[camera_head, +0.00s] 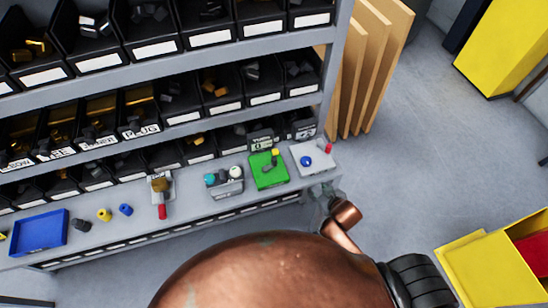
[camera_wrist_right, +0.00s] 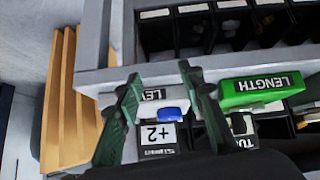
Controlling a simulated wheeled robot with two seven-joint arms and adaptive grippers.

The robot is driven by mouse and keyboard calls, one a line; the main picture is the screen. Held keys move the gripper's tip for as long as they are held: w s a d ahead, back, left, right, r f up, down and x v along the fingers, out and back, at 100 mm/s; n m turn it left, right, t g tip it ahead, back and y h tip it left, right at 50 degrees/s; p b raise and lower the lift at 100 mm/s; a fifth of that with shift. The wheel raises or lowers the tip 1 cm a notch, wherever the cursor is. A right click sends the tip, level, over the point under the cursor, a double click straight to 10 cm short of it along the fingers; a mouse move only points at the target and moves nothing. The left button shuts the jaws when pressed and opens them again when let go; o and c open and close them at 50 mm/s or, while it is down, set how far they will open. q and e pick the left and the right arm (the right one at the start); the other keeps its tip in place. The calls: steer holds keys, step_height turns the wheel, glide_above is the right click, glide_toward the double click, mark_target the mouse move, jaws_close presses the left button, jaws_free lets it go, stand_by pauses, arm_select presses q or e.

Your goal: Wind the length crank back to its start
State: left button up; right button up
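The green LENGTH unit (camera_head: 268,172) sits on the bench in the head view, with a yellow knob (camera_head: 275,152) at its back edge. The right wrist view shows the unit's green side (camera_wrist_right: 255,90) with the word LENGTH; I cannot make out the crank arm clearly there. To its right in the head view is a pale plate (camera_head: 318,160) with a blue knob (camera_head: 307,161) and a red-tipped part. My right gripper (camera_head: 322,196) is at the bench's front edge below this plate. In the wrist view its fingers (camera_wrist_right: 158,78) stand apart, with the blue knob (camera_wrist_right: 172,113) seen between them. My left gripper is out of view.
Left on the bench are a block with cyan and white knobs (camera_head: 224,181), a red-handled part (camera_head: 161,196), small cylinders and a blue tray (camera_head: 38,233). Bin shelves (camera_head: 185,68) rise behind. Wooden boards (camera_head: 365,70) lean at the shelf's right.

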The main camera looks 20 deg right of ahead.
mark_target(276, 161)
steer(key=w+a+r, duration=0.1)
steer(key=w, duration=0.1)
steer(key=w+a+r+t+y, duration=0.1)
steer(key=w, duration=0.1)
steer(key=w+a+r+n+t, duration=0.1)
steer(key=r, duration=0.1)
steer(key=shift+w+a+y, duration=0.35)
steer(key=shift+w+y, duration=0.05)
steer(key=w+a+r+n+y, duration=0.1)
steer(key=a, duration=0.1)
steer(key=w+a+r+n+y, duration=0.1)
steer(key=a+r+y, duration=0.1)
steer(key=w+a+r+n+y+p, duration=0.1)
steer(key=w+a+y, duration=0.1)
steer(key=shift+a+r+n+t, duration=0.15)
steer(key=shift+a+n+t, duration=0.15)
steer(key=x, duration=0.7)
steer(key=shift+w+a, duration=0.1)
steer(key=shift+a, duration=0.2)
steer(key=shift+c, duration=0.2)
jaws_close()
